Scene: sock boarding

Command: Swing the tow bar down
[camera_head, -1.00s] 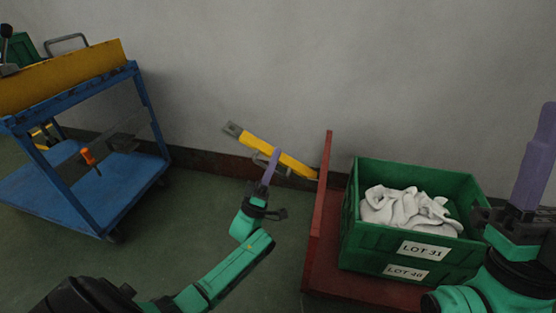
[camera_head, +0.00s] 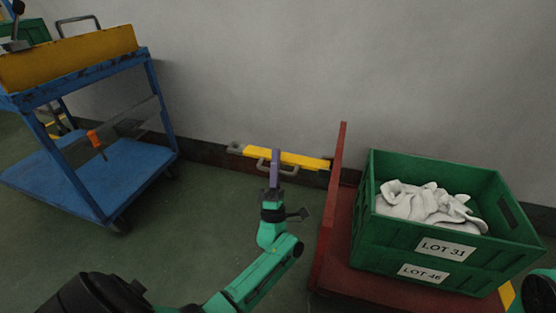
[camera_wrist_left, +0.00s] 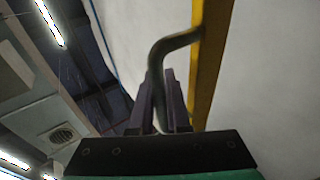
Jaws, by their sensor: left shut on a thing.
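The yellow tow bar (camera_head: 305,160) reaches left from the red cart (camera_head: 329,215) in the head view, nearly level, with a slight rise to its grey-tipped far end. A grey bent handle (camera_head: 290,170) is fixed along its side. My left gripper (camera_head: 275,156) is shut on this handle, its purple fingers upright in front of the bar. In the left wrist view the handle (camera_wrist_left: 172,44) runs down between the fingers (camera_wrist_left: 162,82), beside the yellow bar (camera_wrist_left: 210,60). My right gripper is out of view; only a bit of that arm shows at the lower right edge.
Stacked green crates (camera_head: 389,231) holding white socks (camera_head: 430,205) stand on the red cart. A blue trolley (camera_head: 124,173) with an orange-handled thing (camera_head: 96,141) stands at the left. Green floor (camera_head: 190,235) lies open between them; a grey wall (camera_head: 260,70) closes the back.

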